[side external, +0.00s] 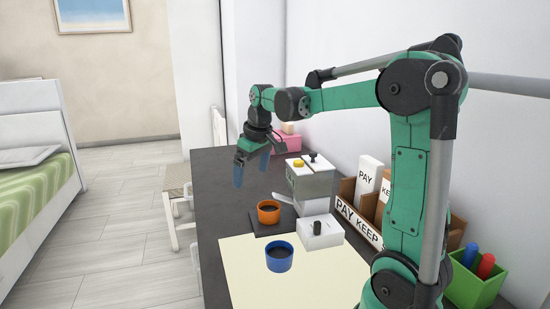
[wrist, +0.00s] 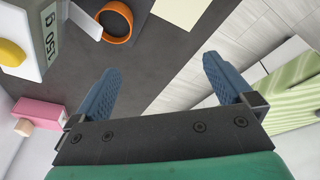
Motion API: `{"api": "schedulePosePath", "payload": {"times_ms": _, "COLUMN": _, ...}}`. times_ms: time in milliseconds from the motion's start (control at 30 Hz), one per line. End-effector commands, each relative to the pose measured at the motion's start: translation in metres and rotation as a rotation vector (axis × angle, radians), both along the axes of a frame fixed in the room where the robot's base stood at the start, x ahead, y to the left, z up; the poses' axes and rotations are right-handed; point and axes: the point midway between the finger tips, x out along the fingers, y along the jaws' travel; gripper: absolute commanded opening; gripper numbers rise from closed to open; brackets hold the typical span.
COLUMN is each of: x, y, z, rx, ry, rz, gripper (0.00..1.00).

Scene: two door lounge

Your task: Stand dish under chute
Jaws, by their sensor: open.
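An orange round dish (side external: 268,217) with a dark inside stands upright on a dark square pad (side external: 264,232), close to the pale sloping chute (side external: 284,199) of a grey machine (side external: 313,184). I cannot tell whether its rim is under the chute's lip. In the wrist view the orange dish (wrist: 128,38) lies at the top, with the chute (wrist: 85,20) at its left. A blue dish (side external: 279,263) stands on the cream mat (side external: 250,285). My gripper (side external: 252,170) is open and empty above the counter, beyond and left of the machine; its two blue fingers (wrist: 162,70) are spread wide.
A white block with a black knob (side external: 318,234) stands right of the orange dish. PAY and KEEP trays (side external: 357,222) and a green pen box (side external: 476,285) line the wall side. A pink box (wrist: 40,113) sits past the machine. The dark counter (side external: 215,190) is clear at left.

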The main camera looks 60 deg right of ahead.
Motion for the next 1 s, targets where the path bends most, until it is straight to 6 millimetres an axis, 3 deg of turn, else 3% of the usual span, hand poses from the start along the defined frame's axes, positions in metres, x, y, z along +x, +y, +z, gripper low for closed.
{"api": "schedulePosePath", "payload": {"times_ms": 33, "x": -0.003, "y": 0.030, "z": 0.003, "rx": -0.014, "ry": -0.039, "rz": 0.029, "gripper": 1.00}}
{"api": "schedulePosePath", "payload": {"times_ms": 200, "x": -0.022, "y": 0.108, "z": -0.001, "rx": -0.032, "ry": -0.188, "rz": 0.083, "gripper": 1.00}}
{"api": "schedulePosePath", "payload": {"times_ms": 400, "x": -0.048, "y": 0.163, "z": -0.020, "rx": -0.002, "ry": -0.329, "rz": 0.135, "gripper": 1.00}}
{"api": "schedulePosePath", "payload": {"times_ms": 600, "x": -0.058, "y": 0.181, "z": -0.030, "rx": 0.023, "ry": -0.383, "rz": 0.151, "gripper": 1.00}}
{"api": "schedulePosePath", "payload": {"times_ms": 1000, "x": -0.059, "y": 0.181, "z": -0.030, "rx": 0.023, "ry": -0.385, "rz": 0.151, "gripper": 1.00}}
